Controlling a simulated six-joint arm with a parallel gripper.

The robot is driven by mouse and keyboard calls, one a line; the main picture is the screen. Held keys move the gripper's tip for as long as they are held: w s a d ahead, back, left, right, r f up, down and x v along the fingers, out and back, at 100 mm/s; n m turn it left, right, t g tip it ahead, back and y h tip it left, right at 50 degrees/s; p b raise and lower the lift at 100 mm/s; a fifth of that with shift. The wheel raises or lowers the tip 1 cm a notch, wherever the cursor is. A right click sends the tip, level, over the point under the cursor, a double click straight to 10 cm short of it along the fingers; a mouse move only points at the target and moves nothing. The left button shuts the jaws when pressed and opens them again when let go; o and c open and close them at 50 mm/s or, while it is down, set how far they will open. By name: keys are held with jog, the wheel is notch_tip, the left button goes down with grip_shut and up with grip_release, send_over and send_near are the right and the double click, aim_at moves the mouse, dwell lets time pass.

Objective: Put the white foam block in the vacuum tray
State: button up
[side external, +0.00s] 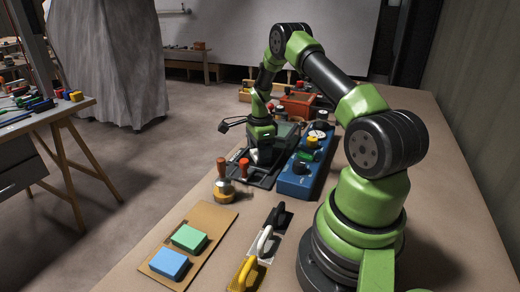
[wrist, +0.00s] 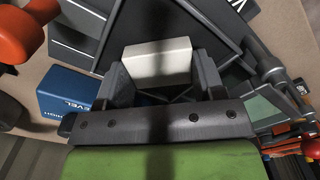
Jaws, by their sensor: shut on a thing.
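The white foam block (wrist: 158,62) sits between the two fingers of my gripper (wrist: 160,80) in the wrist view, and the gripper is shut on it. In the side view my gripper (side external: 262,150) points down over a dark flat tray (side external: 262,181), which looks like the vacuum tray. The block is mostly hidden there by the fingers. In the wrist view dark tray surfaces (wrist: 88,47) lie behind and around the block. I cannot tell whether the block touches the tray.
A blue control box (side external: 297,182) stands right of the tray. A tan board (side external: 207,222) holds a green block (side external: 189,238) and a blue block (side external: 169,263). Trowels (side external: 265,242) lie beside it. An orange bin (side external: 297,105) stands behind.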

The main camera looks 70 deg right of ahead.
jog(key=o, duration=0.9)
jog(key=shift+o, duration=0.2)
jog(key=w+a+r+n+t, duration=0.1)
jog(key=a+r+n, duration=0.25)
jog(key=r, duration=0.65)
jog(key=w+a+r+n+t, duration=0.15)
jog(key=a+r, duration=0.25)
jog(key=r, duration=0.5)
jog(key=s+a+r+n+t, duration=0.1)
jog(key=s+a+r+n, duration=0.3)
jog(key=a+r+n, duration=0.35)
jog(key=s+a+r+n+t+y, duration=0.2)
jog(key=s+a+n+t, duration=0.1)
jog(key=s+a+n, duration=0.7)
jog(key=s+a, duration=0.2)
jog(key=a, duration=0.1)
jog(key=shift+s+a+r+t, duration=0.2)
jog(key=shift+s+r+t, duration=0.1)
jog(key=shift+s+t, duration=0.05)
